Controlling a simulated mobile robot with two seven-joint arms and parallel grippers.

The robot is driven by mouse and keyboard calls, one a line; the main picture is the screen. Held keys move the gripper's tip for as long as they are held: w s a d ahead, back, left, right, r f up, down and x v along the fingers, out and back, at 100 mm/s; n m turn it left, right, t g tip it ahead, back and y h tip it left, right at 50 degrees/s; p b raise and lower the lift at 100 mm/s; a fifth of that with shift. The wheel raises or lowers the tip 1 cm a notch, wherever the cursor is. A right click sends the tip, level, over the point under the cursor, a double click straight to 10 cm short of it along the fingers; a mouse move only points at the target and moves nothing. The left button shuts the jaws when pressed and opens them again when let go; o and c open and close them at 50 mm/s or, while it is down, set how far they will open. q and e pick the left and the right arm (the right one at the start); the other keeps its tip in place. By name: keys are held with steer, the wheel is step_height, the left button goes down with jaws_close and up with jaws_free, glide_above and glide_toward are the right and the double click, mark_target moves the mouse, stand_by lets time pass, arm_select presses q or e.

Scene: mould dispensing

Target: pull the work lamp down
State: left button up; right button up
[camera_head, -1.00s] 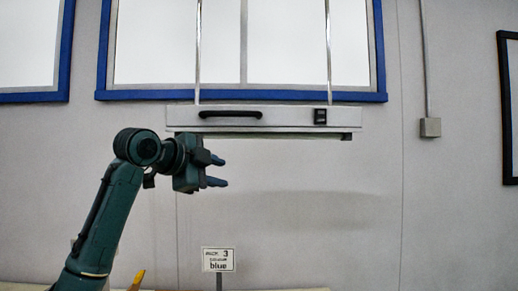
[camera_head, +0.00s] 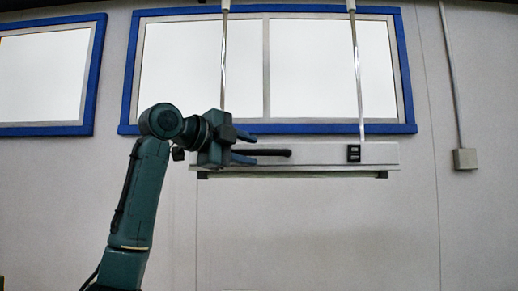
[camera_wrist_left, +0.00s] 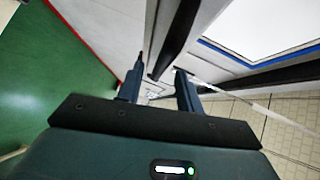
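The work lamp (camera_head: 320,160) is a long pale bar hanging level from two thin rods below the window. Its black handle (camera_head: 275,152) runs along the left half of its front, and a small black switch sits at the right. My left gripper (camera_head: 256,146) is at the height of the handle, overlapping its left end in the head view. Its two fingers are apart with nothing visibly clamped. In the left wrist view the open fingers (camera_wrist_left: 160,78) point toward dark bars near the lamp. I cannot tell whether they touch the handle. My right gripper is out of view.
A blue-framed window (camera_head: 310,70) is behind the lamp's rods, with another at the left. A grey wall box (camera_head: 465,158) with a conduit is at the right. The space below the lamp looks clear. Green floor (camera_wrist_left: 40,80) shows in the wrist view.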

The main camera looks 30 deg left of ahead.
mark_target(254, 151)
arm_select(q)
steer(key=shift+p+x, duration=0.35)
steer(key=shift+x, duration=1.6)
steer(key=shift+c, duration=0.4)
jaws_close()
